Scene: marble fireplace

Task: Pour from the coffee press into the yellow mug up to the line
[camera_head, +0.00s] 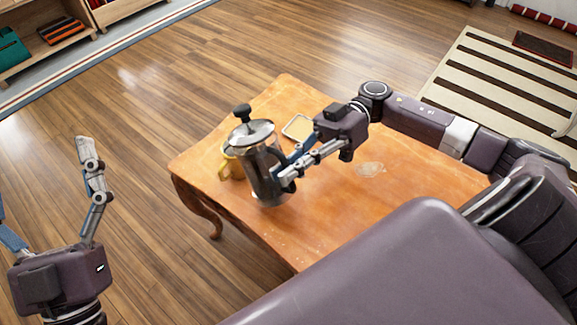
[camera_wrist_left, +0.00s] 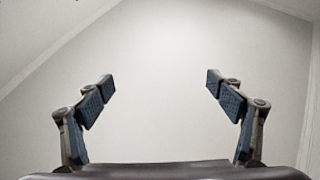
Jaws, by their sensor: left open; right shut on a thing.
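The coffee press (camera_head: 262,172) is a dark glass pot with a silver lid and black knob. It looks nearly upright over the wooden table; I cannot tell if its base touches the top. My right gripper (camera_head: 284,176) is shut on the coffee press from its right side. The yellow mug (camera_head: 232,165) stands behind and left of the press, mostly hidden by it; its line and contents are not visible. My left gripper (camera_head: 42,195) is open and empty, off to the left of the table. Its spread fingers also show in the left wrist view (camera_wrist_left: 160,90), against a plain pale wall.
The small wooden table (camera_head: 330,220) has a light square coaster or tray (camera_head: 298,127) behind the press. The table's right part is mostly clear. A shelf (camera_head: 60,50) stands at the far left, and a striped rug (camera_head: 490,90) lies at the right.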

